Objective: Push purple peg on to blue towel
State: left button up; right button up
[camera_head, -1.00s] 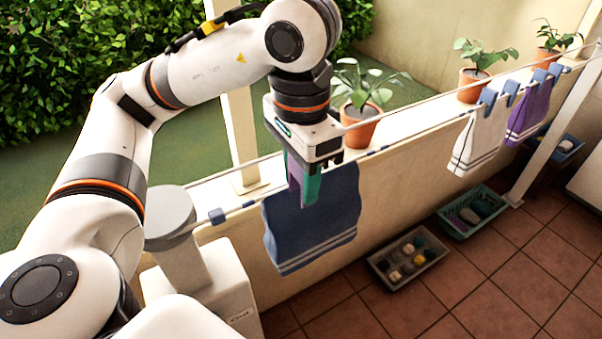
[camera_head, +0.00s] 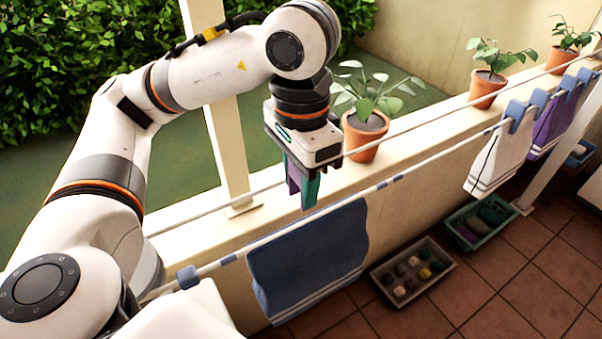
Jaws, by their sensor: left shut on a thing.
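The blue towel (camera_head: 312,256), with white stripes near its hem, hangs over the front clothesline (camera_head: 440,157). My left gripper (camera_head: 304,188) points down with its green fingers shut on the purple peg (camera_head: 294,174). The peg is partly hidden by the fingers. In the picture the fingertips and peg appear just above the line and the towel's top edge, apart from the towel. How far they are in depth from the line I cannot tell. My right gripper is not in view.
A blue clip (camera_head: 187,277) sits on the line left of the towel. A white towel (camera_head: 497,160) and a purple towel (camera_head: 552,125) hang farther right with blue pegs. Potted plants (camera_head: 365,135) stand on the ledge. A grey tray (camera_head: 440,281) and green basket (camera_head: 452,236) are on the floor.

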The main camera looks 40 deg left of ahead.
aim_at(302, 221)
pick_arm(q)
jog(key=shift+d+f+b, duration=0.1)
jog(key=shift+f+b, duration=0.2)
jog(key=shift+f, duration=0.55)
jog(key=shift+s+f, duration=0.1)
jog(key=shift+f, duration=0.3)
jog(key=shift+f+b, duration=0.85)
jog(key=shift+f, duration=0.65)
notch_tip(302, 221, down, 2)
jog(key=shift+f+b, duration=0.1)
jog(key=shift+b, duration=1.05)
jog(key=shift+f+b, duration=0.35)
jog(key=shift+b, duration=0.1)
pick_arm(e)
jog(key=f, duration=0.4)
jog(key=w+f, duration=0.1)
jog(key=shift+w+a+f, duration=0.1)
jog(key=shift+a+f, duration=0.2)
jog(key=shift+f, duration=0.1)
pick_arm(q)
jog(key=o, duration=1)
jog(key=shift+r, duration=0.15)
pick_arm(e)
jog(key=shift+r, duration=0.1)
